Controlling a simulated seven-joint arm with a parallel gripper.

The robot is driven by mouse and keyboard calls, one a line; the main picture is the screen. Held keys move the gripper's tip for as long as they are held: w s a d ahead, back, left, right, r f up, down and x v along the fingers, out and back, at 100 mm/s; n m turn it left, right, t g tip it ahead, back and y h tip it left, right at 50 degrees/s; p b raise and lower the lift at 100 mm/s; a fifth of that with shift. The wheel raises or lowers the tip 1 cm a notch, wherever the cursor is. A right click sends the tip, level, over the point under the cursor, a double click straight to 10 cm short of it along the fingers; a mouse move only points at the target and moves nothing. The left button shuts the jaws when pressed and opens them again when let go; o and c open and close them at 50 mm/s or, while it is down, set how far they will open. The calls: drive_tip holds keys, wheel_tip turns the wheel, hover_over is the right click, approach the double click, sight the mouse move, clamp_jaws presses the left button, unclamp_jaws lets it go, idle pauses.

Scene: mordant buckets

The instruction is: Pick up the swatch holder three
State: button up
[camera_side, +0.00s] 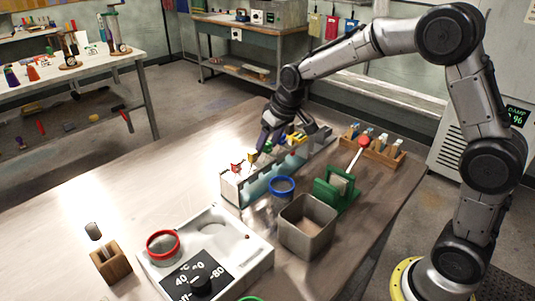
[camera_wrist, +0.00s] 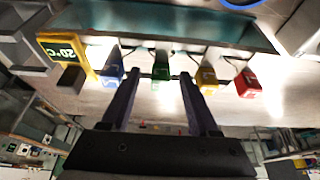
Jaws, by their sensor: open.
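A row of swatch holders with coloured numbered tags stands along a long clear bath (camera_side: 262,187). In the wrist view the tags are blue (camera_wrist: 111,76), green (camera_wrist: 161,71), yellow (camera_wrist: 206,77) and red (camera_wrist: 247,84). The red tag (camera_side: 237,166) and yellow tag (camera_side: 252,157) also show in the side view. The tag numbers are too small to read surely; the green one sits third from the red end. My gripper (camera_wrist: 161,79) is open, with its fingers either side of the green tag. In the side view my gripper (camera_side: 271,139) is low over the row and hides part of it.
A yellow temperature display (camera_wrist: 65,50) stands beyond the blue tag. Near the bath are a blue-rimmed beaker (camera_side: 282,187), a metal bin (camera_side: 307,228), a green press with red-knobbed lever (camera_side: 338,188) and a wooden rack (camera_side: 374,153).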

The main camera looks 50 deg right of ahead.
clamp_jaws()
idle(0.3)
wheel_tip(320, 180, up, 9)
drive_tip(key=shift+w+r, duration=0.1)
drive_tip(key=shift+r, duration=0.05)
drive_tip(key=shift+s, duration=0.25)
drive_tip(key=s+a+r, duration=0.1)
drive_tip(key=s+a, duration=0.5)
drive_tip(key=s, duration=0.4)
drive_tip(key=shift+r, duration=0.2)
